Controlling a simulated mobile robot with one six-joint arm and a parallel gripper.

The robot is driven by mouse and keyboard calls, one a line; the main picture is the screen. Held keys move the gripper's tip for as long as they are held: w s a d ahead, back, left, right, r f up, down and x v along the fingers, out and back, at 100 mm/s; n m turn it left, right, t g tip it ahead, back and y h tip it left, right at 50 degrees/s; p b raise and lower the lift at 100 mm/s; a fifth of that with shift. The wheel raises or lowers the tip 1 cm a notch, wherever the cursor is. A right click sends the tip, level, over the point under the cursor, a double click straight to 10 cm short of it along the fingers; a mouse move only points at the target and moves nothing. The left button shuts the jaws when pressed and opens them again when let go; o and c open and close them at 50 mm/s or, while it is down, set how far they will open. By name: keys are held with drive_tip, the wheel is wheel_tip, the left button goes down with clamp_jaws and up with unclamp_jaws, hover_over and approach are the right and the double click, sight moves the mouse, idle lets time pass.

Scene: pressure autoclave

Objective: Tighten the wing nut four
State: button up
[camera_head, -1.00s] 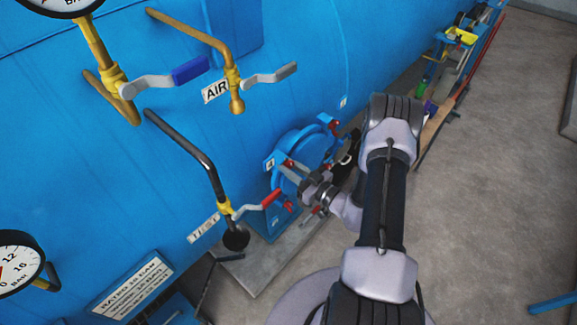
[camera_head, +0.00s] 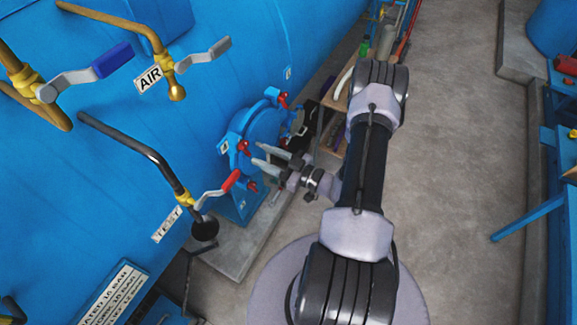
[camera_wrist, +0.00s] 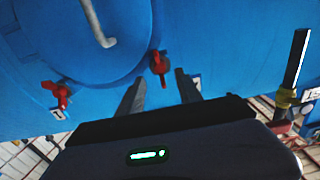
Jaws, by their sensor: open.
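The round blue hatch (camera_head: 262,127) on the big blue vessel carries red wing nuts around its rim. Wing nut four (camera_head: 244,148) is the red one beside the small plate that seems to read 4 (camera_head: 224,146). My gripper (camera_head: 260,155) is open and empty, its two fingers pointing at this nut from the right. In the wrist view a red wing nut (camera_wrist: 158,65) shows ahead, between the directions of the two open fingertips (camera_wrist: 161,88). I cannot tell whether the fingers touch it. Another red wing nut (camera_wrist: 62,95) sits farther left in that view.
A red-handled test valve (camera_head: 215,190) stands just left of the hatch, close to my gripper. A lower wing nut (camera_head: 252,187) and an upper one (camera_head: 283,98) flank the nut. A grey bent handle (camera_wrist: 98,22) crosses the hatch face. Grey floor (camera_head: 450,130) is open at right.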

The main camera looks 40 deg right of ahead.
drive_tip(key=v, duration=1)
drive_tip(key=shift+b, duration=0.35)
drive_tip(key=a+n+g+y+b, duration=0.3)
drive_tip(key=a+n+g+b, duration=0.45)
drive_tip(key=n, duration=0.75)
drive_tip(key=a+n+g+y+b, duration=0.2)
drive_tip(key=a+n+g+b, duration=0.55)
drive_tip(key=n, duration=0.75)
drive_tip(key=s+a+n+t+h+b, duration=0.1)
drive_tip(key=s+a+n+h+b, duration=0.1)
drive_tip(key=n, duration=0.9)
drive_tip(key=s+a+n+t+h+b, duration=0.1)
drive_tip(key=s+a+n+h+b, duration=0.1)
drive_tip(key=n+b, duration=0.5)
drive_tip(key=s+a+n+t+h+b, duration=0.1)
drive_tip(key=s+a+n+h+b, duration=0.2)
drive_tip(key=n, duration=1.2)
drive_tip(key=shift+a+f+n+t+h+b, duration=0.45)
drive_tip(key=shift+a+h+b, duration=0.25)
drive_tip(key=shift+h, duration=0.4)
